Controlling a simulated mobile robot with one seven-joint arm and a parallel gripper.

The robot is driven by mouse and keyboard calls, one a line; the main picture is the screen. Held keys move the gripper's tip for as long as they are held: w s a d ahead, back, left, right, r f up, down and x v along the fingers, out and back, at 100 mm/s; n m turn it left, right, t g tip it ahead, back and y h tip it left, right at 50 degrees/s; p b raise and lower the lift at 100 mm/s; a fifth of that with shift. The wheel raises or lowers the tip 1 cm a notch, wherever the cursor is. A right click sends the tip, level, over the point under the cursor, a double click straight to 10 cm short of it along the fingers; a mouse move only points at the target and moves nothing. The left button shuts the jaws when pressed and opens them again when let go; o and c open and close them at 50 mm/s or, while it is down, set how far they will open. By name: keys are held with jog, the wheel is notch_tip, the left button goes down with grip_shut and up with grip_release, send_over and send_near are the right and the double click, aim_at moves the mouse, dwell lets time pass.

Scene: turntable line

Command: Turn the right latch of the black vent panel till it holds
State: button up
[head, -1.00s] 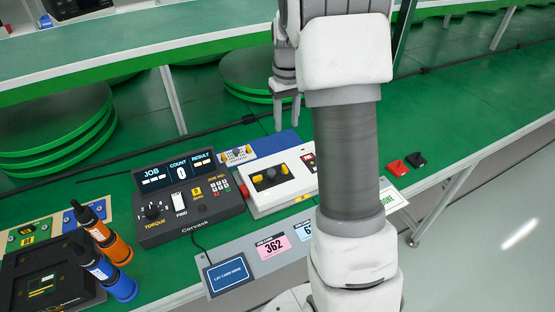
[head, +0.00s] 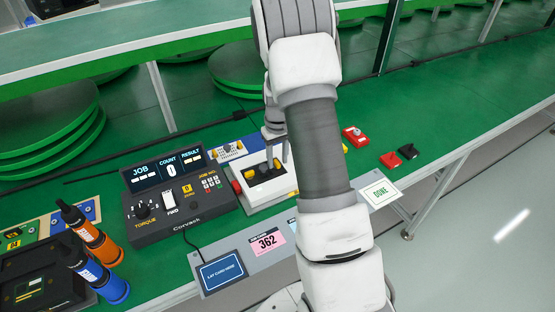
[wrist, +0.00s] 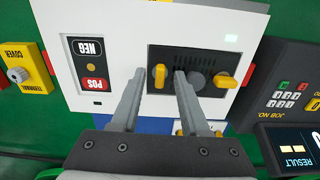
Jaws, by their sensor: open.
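The black vent panel (wrist: 197,62) is set in a white unit; it also shows in the head view (head: 266,171), partly behind my gripper. In the wrist view, which is turned about from the head view, the right latch (wrist: 160,76) is the yellow one at the left, lying up-down in the picture.
A torque controller (head: 178,198) stands left of the white unit (head: 258,204). Red and black small parts (head: 391,160) and a red button box (head: 354,136) lie to the right. Two screwdrivers, orange (head: 97,247) and blue, stand at the front left. Green bench is free at the right.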

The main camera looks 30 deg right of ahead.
jog(key=shift+f, duration=0.15)
grip_shut()
jog(key=shift+m, duration=0.4)
jog(key=m, duration=0.4)
jog(key=shift+a, duration=0.1)
jog(key=m+p, duration=0.1)
jog(key=m, duration=0.3)
jog(key=m+p, duration=0.1)
jog(key=m, duration=0.3)
jog(key=shift+a+m, duration=0.1)
jog(key=shift+m, duration=0.3)
jog(key=shift+w+m+p, duration=0.1)
jog(key=shift+m+p, duration=0.35)
jog(key=shift+m, duration=1.55)
